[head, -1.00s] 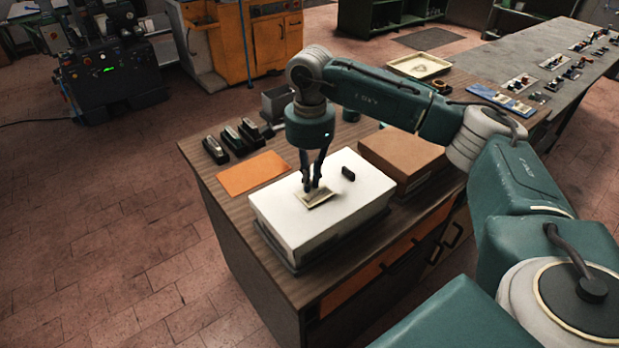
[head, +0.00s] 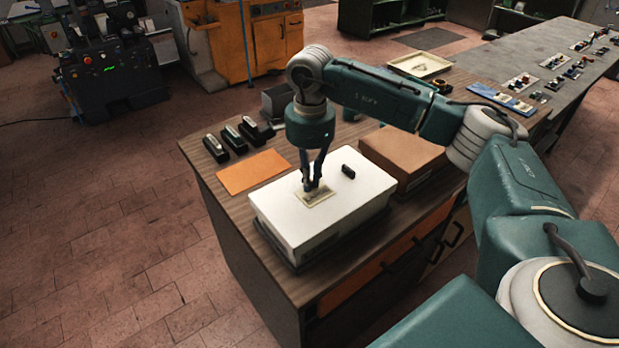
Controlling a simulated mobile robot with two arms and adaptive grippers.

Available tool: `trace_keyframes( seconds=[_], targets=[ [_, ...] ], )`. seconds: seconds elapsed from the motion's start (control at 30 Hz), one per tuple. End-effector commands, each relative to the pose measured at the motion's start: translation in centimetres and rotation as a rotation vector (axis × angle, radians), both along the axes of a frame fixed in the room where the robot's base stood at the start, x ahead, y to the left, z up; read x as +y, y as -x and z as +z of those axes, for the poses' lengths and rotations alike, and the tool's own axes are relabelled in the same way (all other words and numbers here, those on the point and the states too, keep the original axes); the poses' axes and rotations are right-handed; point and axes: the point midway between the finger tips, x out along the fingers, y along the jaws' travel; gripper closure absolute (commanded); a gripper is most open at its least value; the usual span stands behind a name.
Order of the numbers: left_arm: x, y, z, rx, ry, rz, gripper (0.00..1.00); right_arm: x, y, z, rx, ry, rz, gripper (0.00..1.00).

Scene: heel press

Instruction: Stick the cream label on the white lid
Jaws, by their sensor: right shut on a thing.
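The white lid (head: 283,217) tops a box near the front corner of the wooden bench. The cream label (head: 320,198) lies flat against the lid's top or just above it; I cannot tell a gap. My right gripper (head: 311,187) points straight down over the label, its fingertips close together at the label's far left part. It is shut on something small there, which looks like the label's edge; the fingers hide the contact. My left gripper is not in view.
A small black block (head: 348,171) sits on the lid right of the gripper. A brown cardboard box (head: 405,155) stands close behind right. An orange sheet (head: 252,171) and several staplers (head: 232,139) lie on the bench (head: 210,180) to the left. A tray (head: 420,65) stands farther back.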

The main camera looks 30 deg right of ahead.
Motion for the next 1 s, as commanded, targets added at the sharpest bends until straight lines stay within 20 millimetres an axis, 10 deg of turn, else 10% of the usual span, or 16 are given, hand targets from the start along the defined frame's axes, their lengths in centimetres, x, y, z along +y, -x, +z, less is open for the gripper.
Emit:
trace_keyframes(
  seconds=[0.4, 0.53, 0.8, 1.0],
  targets=[
    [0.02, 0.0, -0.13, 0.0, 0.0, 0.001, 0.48, -0.02, 0.24, -0.44, 0.009, 0.002, 0.001, 0.99],
    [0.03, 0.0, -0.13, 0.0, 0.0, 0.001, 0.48, -0.01, 0.23, -0.44, 0.009, 0.002, 0.001, 0.67],
    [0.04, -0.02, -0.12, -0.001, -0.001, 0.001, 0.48, -0.03, 0.19, -0.37, 0.008, 0.003, 0.0, 0.67],
    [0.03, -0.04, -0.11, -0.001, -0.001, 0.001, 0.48, -0.03, 0.16, -0.32, 0.006, 0.001, 0.0, 0.47]
  ],
)
